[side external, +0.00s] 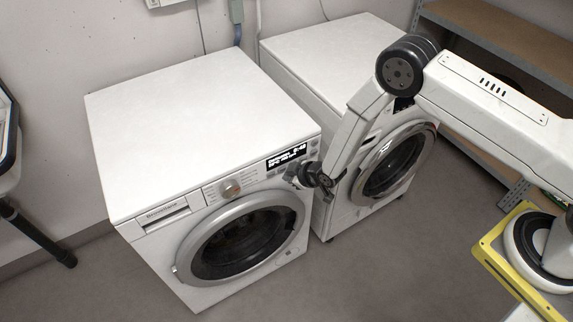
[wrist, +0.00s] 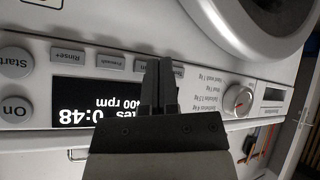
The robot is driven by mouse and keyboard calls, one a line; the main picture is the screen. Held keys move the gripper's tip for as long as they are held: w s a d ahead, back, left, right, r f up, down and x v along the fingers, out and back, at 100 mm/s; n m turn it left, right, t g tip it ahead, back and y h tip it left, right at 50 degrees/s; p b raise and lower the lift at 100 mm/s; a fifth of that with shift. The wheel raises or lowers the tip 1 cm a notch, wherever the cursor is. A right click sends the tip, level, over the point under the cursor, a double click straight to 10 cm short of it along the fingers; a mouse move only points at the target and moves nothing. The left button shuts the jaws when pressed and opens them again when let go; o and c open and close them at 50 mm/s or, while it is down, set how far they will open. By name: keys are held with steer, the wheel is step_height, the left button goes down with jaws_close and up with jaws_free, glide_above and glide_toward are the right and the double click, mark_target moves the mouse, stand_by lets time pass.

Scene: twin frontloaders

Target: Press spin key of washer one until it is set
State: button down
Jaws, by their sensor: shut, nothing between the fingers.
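A white washer (side external: 190,110) with a round door stands at the left. No number on it tells me whether it is washer one. Its lit display (side external: 287,156) shows 0:48; in the wrist view, upside down, the display (wrist: 75,104) reads 0:48 and "400 rpm", with the text partly covered by my gripper. My gripper (wrist: 160,64) is shut and empty, its fingertips over the row of keys. A Rinse+ key (wrist: 68,57) and a Prewash key (wrist: 115,63) show left of the fingers.
A second white washer (side external: 330,55) stands to the right, partly behind my arm. The Start key (wrist: 15,62), On key (wrist: 14,109) and programme dial (wrist: 238,101) are on the same panel. A shelf (side external: 500,40) is at the back right.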

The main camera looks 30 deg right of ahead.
steer(key=shift+w, duration=0.6)
stand_by(1.2)
steer(key=shift+s, duration=0.55)
steer(key=shift+s, duration=0.2)
steer(key=shift+s, duration=2.85)
steer(key=shift+s, duration=2.95)
